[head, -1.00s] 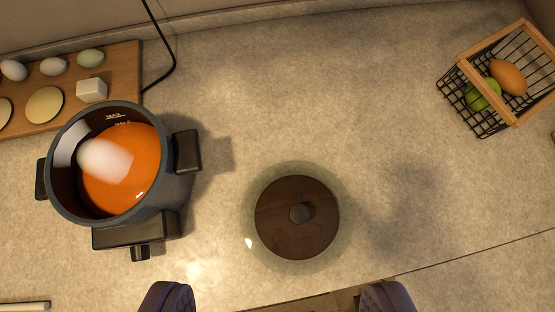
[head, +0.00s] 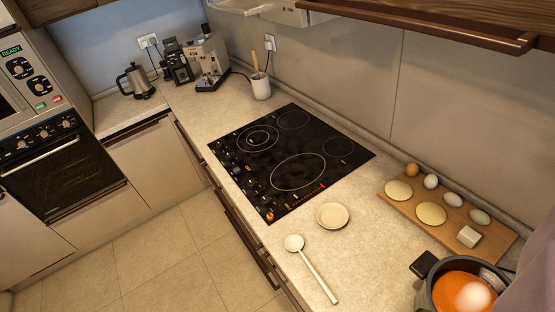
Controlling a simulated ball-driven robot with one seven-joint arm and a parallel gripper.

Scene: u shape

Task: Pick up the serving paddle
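A pale, long-handled utensil with a round flat head, which looks like the serving paddle (head: 312,268), lies on the counter near its front edge, below the cooktop. Its head points up-left and its handle runs down-right. Nothing touches it. A purple-grey shape at the lower right edge looks like part of my gripper (head: 532,268). It overlaps the pot's side, far right of the paddle. Its fingertips are not clearly seen.
A small plate (head: 332,216) lies just above the paddle. The black cooktop (head: 290,160) is behind. A board (head: 450,235) with eggs, discs and a white block, and a pot (head: 428,295) of orange liquid, are right. A spoon crock (head: 261,88) and appliances stand farther back.

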